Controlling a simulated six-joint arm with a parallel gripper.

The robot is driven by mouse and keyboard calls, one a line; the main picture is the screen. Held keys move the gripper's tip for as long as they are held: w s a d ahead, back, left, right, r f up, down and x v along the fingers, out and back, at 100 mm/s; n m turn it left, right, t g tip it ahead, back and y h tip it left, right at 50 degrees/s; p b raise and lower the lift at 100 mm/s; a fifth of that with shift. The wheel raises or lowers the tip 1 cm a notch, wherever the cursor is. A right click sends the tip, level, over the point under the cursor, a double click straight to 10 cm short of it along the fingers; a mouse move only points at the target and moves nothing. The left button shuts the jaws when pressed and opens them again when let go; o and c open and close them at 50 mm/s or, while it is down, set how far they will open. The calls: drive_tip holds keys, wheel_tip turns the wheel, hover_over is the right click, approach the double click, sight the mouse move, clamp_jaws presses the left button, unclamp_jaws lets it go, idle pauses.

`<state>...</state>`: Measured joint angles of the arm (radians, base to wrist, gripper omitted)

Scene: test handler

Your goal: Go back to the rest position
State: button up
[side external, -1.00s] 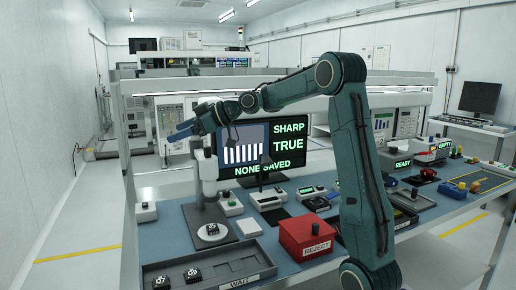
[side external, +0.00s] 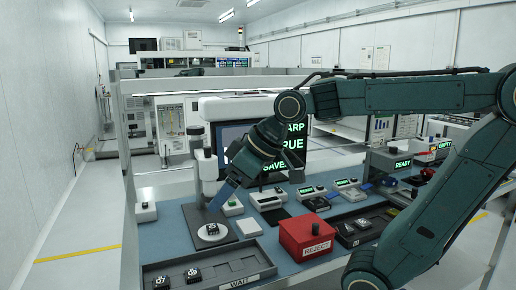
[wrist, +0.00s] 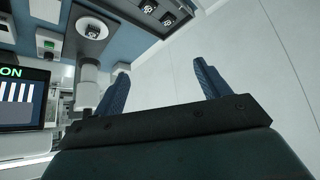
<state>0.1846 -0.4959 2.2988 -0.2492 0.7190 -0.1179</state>
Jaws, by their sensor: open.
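My gripper (side external: 222,196) hangs above the bench, its blue fingers pointing down and to the left, just right of the white microscope (side external: 204,172) in the side view. In the wrist view my gripper (wrist: 162,82) has its two blue fingers spread wide, with nothing between them. The fingers look over pale floor there. A chip sits on the round microscope stage (side external: 212,238), which also shows at the top of the wrist view (wrist: 92,29). I cannot tell the exact gap between the fingers and the microscope.
The grey WAIT tray (side external: 150,272) holds two dark chips at the front left. A red REJECT bin (side external: 306,238) stands front centre. Several small button boxes and READY stations line the bench behind. A display screen (side external: 236,136) stands behind my gripper, partly covered by it.

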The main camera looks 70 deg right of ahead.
drive_tip(key=s+f+m+g+h, duration=0.1)
drive_tip(key=s+f, duration=0.3)
drive_tip(key=s, duration=0.6)
drive_tip(key=shift+f+m+g, duration=0.3)
drive_tip(key=shift+f+m, duration=0.05)
drive_tip(key=shift+m, duration=0.05)
drive_tip(key=shift+w, duration=0.1)
drive_tip(key=shift+c, duration=0.4)
idle(0.5)
